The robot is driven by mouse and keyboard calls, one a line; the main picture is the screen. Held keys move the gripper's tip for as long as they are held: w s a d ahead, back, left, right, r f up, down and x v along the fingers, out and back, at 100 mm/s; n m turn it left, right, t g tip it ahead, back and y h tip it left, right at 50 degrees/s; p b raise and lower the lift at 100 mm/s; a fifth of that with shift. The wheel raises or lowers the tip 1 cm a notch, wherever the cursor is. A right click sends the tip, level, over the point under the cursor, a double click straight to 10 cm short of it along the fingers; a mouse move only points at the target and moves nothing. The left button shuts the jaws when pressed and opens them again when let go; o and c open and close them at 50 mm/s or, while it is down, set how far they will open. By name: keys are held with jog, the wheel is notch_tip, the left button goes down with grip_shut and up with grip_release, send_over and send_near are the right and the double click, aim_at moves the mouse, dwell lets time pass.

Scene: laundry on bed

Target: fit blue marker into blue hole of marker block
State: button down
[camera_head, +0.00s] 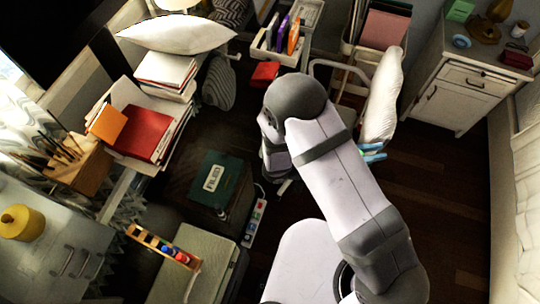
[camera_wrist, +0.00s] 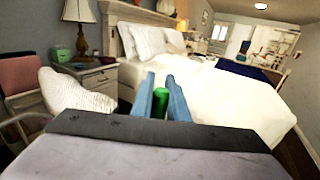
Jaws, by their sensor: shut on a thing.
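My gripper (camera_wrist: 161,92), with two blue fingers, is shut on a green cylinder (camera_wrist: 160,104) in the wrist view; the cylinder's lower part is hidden. In the head view the light blue fingers (camera_head: 374,153) show to the right of my arm, apart from the block. A wooden block (camera_head: 143,238) lies at the lower left, long and tilted in the picture. A small blue piece (camera_head: 165,251) and red piece (camera_head: 182,258) show on it. I cannot make out its holes. No separate blue marker can be told for certain.
A white strip with coloured squares (camera_head: 254,223) lies beside a dark green box (camera_head: 214,182). A white pillow (camera_head: 385,97) and a white cabinet (camera_head: 465,90) stand near the gripper. A bed (camera_wrist: 220,95) fills the wrist view's right. Dark floor (camera_head: 425,180) is clear at right.

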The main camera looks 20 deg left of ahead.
jog(key=s+a+f+m+g+y+b, duration=0.2)
jog(key=s+a+f+m+g, duration=0.2)
jog(key=s+a+m+g, duration=0.6)
jog(key=s+a+f+m+g+y+b, duration=0.1)
jog(key=s+a+f+m+g+b, duration=0.15)
jog(key=s+a+m+g, duration=0.75)
jog(key=s+a+m+g+y+b, duration=0.35)
jog(key=s+a+g+y, duration=0.35)
jog(key=s+a+y, duration=0.65)
jog(key=w+a+r+m+t+y+b, duration=0.1)
jog(key=w+a+m+t+y+b, duration=0.35)
jog(key=a, duration=0.55)
jog(key=w+a+r+m+t+y+b, duration=0.1)
jog(key=w+a+m+y, duration=0.35)
jog(key=a+y, duration=0.5)
jog(key=shift+h, duration=0.95)
jog(key=shift+s+a+f+p, duration=0.15)
jog(key=shift+f+p, duration=0.05)
jog(key=shift+f, duration=0.7)
jog(key=shift+s+a+f+p, duration=0.15)
jog(key=shift+a+f, duration=0.05)
jog(key=shift+f, duration=0.7)
jog(key=shift+s+a+f+p, duration=0.15)
jog(key=shift+f+p, duration=0.05)
jog(key=shift+f, duration=0.7)
jog(key=shift+f, duration=0.1)
jog(key=shift+f+p, duration=0.5)
jog(key=shift+f, duration=1.45)
jog(key=shift+f, duration=0.2)
